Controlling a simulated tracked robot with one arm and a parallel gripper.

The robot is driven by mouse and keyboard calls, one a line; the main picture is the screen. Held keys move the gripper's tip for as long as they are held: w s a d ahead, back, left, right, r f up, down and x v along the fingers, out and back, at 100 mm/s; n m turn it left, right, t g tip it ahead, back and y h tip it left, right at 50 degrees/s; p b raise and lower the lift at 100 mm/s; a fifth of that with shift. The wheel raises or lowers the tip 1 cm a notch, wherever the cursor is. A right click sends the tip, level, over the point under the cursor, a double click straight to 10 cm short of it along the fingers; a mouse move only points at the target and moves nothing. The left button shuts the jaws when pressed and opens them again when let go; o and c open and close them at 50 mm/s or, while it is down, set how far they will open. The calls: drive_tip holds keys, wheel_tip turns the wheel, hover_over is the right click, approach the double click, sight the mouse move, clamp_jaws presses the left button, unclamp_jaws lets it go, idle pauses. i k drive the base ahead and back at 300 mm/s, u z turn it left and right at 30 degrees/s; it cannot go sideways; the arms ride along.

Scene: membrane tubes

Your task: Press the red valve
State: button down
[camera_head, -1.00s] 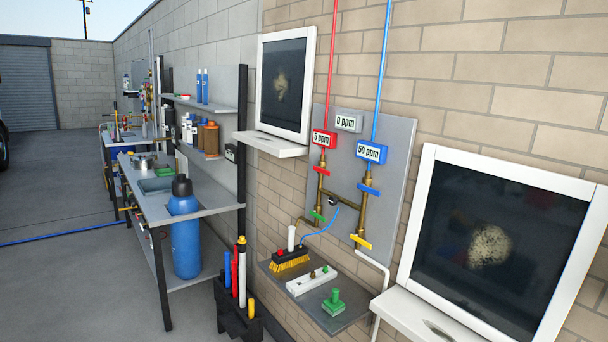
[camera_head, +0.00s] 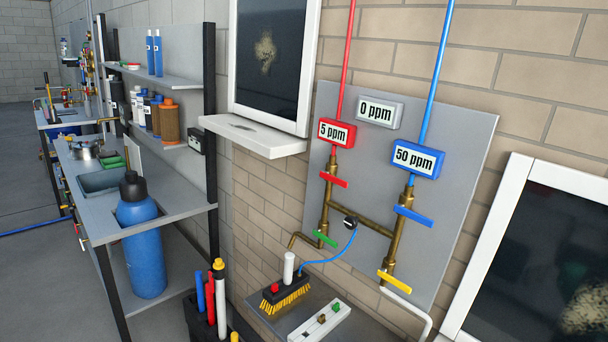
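The red valve (camera_head: 333,180) is a small flat red lever on the left brass pipe, just below the red "5 ppm" display (camera_head: 337,133). It is tilted slightly down to the right. A green lever (camera_head: 325,239) sits lower on the same pipe. The right pipe carries a blue lever (camera_head: 413,215) and a yellow lever (camera_head: 394,282). The pipes are mounted on a grey panel (camera_head: 465,150) on the brick wall. My gripper does not show in the view, and nothing covers the red valve.
A shelf (camera_head: 370,326) below holds a brush (camera_head: 285,297) and a white block (camera_head: 320,322). Framed screens flank the panel: one on the left (camera_head: 268,60) with a ledge (camera_head: 253,136), one on the right (camera_head: 540,250). A workbench with a blue bottle (camera_head: 141,245) stands left.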

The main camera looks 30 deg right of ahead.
sight(324, 174)
drive_tip(key=i, duration=1.4)
drive_tip(key=z, duration=1.05)
